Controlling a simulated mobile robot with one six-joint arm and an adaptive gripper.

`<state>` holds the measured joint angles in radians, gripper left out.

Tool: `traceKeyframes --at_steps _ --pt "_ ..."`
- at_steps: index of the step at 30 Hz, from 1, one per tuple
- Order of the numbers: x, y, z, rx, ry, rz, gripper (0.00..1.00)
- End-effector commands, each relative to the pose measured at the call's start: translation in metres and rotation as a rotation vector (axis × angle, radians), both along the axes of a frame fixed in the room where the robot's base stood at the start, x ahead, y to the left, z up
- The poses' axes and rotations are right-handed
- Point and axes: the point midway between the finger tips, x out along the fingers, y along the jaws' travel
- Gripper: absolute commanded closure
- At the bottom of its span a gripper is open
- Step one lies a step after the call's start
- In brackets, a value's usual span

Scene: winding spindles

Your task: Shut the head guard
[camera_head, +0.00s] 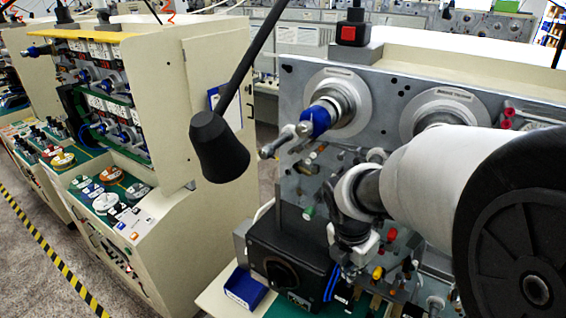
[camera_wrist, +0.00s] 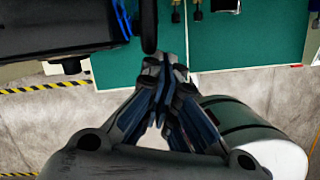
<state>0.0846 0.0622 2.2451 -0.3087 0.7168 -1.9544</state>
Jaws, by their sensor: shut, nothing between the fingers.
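A black box-shaped winding head (camera_head: 290,262) with a round dark opening in its front stands at the foot of the grey spindle panel. I cannot tell for sure which part is its guard. In the wrist view, a black housing (camera_wrist: 60,28) fills the top left, and a dark upright plate (camera_wrist: 148,24) stands at its right side; this may be the guard, seen edge-on. My gripper (camera_wrist: 166,70) is shut and empty, its fingertips just below the plate's lower end in the picture. I cannot tell whether they touch. In the head view, my arm partly hides the gripper.
A green work mat (camera_wrist: 240,45) lies beyond the fingers, with small tools at its top edge. A blue bin (camera_head: 245,288) stands left of the winding head. A black lamp (camera_head: 218,150) hangs in front. The spindle panel (camera_head: 385,95) rises behind. Another machine (camera_head: 190,225) stands left.

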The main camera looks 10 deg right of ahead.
Motion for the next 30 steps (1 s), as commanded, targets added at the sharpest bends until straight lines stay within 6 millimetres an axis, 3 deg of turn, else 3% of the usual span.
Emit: traceKeyframes --at_steps 10,30 --pt "0.014 -0.022 0.0 0.0 0.0 -0.001 1.0" --pt "0.016 -0.017 0.0 0.0 0.0 0.001 1.0"
